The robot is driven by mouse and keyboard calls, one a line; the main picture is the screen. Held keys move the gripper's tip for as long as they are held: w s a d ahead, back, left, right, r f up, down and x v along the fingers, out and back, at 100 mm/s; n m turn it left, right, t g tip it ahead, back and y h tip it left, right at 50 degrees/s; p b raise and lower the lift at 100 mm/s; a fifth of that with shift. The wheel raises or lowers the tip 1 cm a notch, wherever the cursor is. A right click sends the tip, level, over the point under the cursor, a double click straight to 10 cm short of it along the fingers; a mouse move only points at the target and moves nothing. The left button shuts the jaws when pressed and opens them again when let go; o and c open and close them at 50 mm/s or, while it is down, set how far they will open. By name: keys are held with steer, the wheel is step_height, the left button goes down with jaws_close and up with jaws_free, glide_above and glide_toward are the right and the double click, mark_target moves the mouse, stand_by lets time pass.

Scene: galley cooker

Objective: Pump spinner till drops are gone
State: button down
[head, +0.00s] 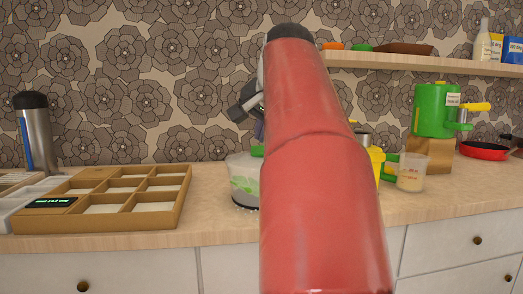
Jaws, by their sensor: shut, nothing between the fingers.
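The spinner (243,184) is a clear bowl with green contents and a bit of green on top. It stands on the counter, and my red arm covers its right part. Drops on it are too small to tell. My gripper (245,103) shows only as dark and grey parts left of my arm, above the spinner and apart from its visible part. It is shut and empty; its fingertips are mostly hidden.
A wooden divided tray (103,227) lies left of the spinner, with a steel flask (37,135) behind. A measuring cup (411,173), a green machine (432,108) and a red pan (484,150) stand right. A shelf (400,65) runs above. Bare counter lies between tray and spinner.

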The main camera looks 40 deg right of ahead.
mark_target(262, 151)
steer(key=shift+f, duration=0.1)
steer(key=shift+f, duration=0.3)
steer(key=shift+f+b, duration=0.95)
steer(key=shift+f, duration=0.15)
stand_by(1.1)
steer(key=shift+r, duration=0.1)
steer(key=shift+r+p, duration=1.15)
steer(key=shift+p, duration=0.1)
steer(key=shift+r, duration=0.1)
step_height(262, 151, up, 3)
steer(key=p, duration=0.3)
steer(key=shift+r+p, duration=0.3)
steer(key=shift+r, duration=0.7)
